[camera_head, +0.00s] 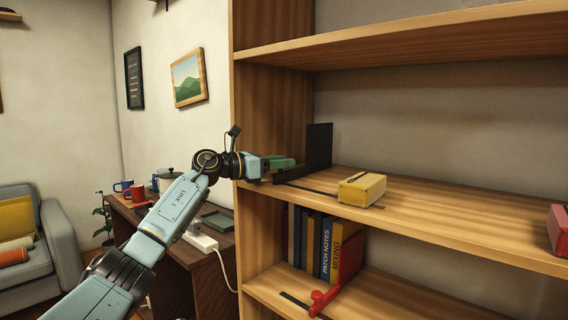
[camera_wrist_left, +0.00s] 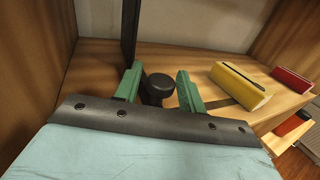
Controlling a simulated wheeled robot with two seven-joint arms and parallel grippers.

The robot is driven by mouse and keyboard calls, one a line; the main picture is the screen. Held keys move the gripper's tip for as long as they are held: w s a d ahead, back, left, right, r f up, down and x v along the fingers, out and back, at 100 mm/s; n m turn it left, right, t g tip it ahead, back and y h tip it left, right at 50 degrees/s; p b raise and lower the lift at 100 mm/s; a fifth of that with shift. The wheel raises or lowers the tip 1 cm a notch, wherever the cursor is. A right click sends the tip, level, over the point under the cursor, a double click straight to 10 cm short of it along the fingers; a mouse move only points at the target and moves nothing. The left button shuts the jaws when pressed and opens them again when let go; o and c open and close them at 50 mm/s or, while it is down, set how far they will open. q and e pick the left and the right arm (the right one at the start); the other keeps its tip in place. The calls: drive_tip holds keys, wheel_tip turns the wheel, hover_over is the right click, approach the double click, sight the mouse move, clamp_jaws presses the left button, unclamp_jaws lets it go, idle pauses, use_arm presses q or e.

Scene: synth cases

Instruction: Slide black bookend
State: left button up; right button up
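The black bookend (camera_head: 319,146) stands upright on the middle shelf, near the bookcase's left side wall. Its tall plate also shows in the left wrist view (camera_wrist_left: 130,35). A round black knob (camera_wrist_left: 158,87), seemingly the bookend's handle, sits between the fingers of my left gripper (camera_wrist_left: 160,84). The green fingers stand apart on either side of the knob, with a narrow gap visible. In the head view my left gripper (camera_head: 283,164) is just left of the plate, low over the shelf. A dark slot (camera_head: 322,191) runs along the shelf. My right gripper is not in view.
A yellow box (camera_head: 362,190) lies on the same shelf to the right, and a red box (camera_head: 558,229) is further right. The shelf between them is clear. Below, several books (camera_head: 326,247) lean by a red bookend (camera_head: 347,262). A wooden desk (camera_head: 190,254) stands at left.

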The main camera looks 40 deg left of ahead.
use_arm(q)
drive_tip(key=shift+o, duration=0.5)
drive_tip(key=shift+d, duration=0.1)
drive_tip(key=shift+s, duration=0.2)
drive_tip(key=b+v, duration=0.4)
drive_tip(key=v, duration=0.9)
drive_tip(key=shift+b, duration=0.3)
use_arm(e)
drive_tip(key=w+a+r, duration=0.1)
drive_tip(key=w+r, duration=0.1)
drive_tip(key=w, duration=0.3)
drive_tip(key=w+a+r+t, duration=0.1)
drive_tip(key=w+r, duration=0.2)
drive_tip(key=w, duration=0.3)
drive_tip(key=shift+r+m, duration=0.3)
